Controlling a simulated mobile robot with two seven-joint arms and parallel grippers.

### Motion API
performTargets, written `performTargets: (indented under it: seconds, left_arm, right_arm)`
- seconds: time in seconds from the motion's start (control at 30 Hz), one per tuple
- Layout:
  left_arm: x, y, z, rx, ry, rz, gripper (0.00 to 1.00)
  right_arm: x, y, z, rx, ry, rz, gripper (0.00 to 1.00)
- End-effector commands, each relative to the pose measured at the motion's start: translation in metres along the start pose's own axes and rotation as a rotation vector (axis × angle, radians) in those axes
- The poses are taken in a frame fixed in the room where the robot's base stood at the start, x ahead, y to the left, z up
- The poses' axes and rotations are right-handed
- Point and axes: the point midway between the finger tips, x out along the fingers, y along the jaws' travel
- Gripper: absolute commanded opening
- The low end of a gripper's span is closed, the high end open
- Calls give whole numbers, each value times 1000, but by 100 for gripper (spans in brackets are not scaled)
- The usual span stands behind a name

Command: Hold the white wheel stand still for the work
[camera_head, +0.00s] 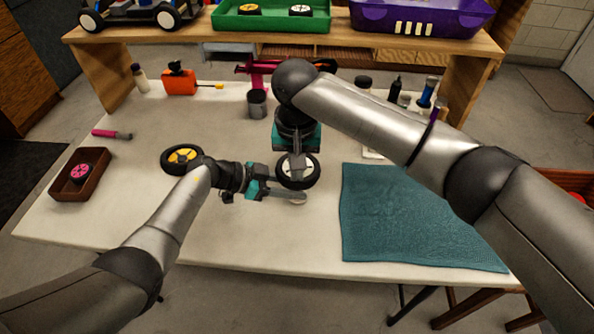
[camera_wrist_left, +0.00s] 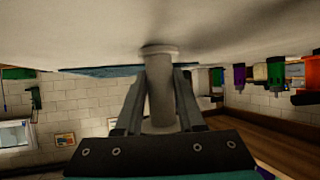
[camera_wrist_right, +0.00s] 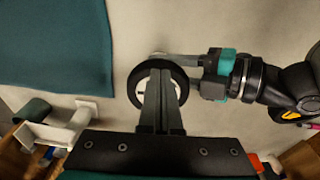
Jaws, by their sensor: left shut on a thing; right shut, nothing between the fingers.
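The white wheel stand shows in the left wrist view as a pale upright post (camera_wrist_left: 161,98) between my left fingers (camera_wrist_left: 160,85). In the head view my left gripper (camera_head: 272,192) is shut on the stand, low at the table's middle; only part of the stand's foot (camera_head: 300,199) shows. A black-tyred wheel with a white hub (camera_head: 312,172) is over the stand and hides most of it. My right gripper (camera_head: 297,165) is shut and empty, its fingers pointing down over the wheel. The right wrist view shows the tips (camera_wrist_right: 160,75) over the wheel (camera_wrist_right: 137,90); I cannot tell whether they touch.
A teal mat (camera_head: 410,220) lies to the right. A yellow-hubbed wheel (camera_head: 170,162) and a brown tray (camera_head: 68,188) with a pink-hubbed wheel are to the left. A grey cup (camera_head: 257,105) and several bottles stand behind. A wooden shelf (camera_head: 330,45) spans the back. The front left table is clear.

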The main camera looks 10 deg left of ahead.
Motion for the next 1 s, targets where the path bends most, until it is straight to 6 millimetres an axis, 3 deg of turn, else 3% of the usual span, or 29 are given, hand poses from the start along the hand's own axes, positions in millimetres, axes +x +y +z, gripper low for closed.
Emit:
performTargets:
  seconds: [0.3,0.67,0.83,1.0]
  left_arm:
    - [0,0,0,0,1,-1,0]
    - [0,0,0,0,1,-1,0]
    - [0,0,0,0,1,-1,0]
    - [0,0,0,0,0,-1,0]
  right_arm:
    - [-12,0,26,-1,0,-2,0]
    - [-14,0,27,0,0,-1,0]
    - [-34,-1,27,-1,3,-4,0]
    - [-71,-1,26,-1,4,-4,0]
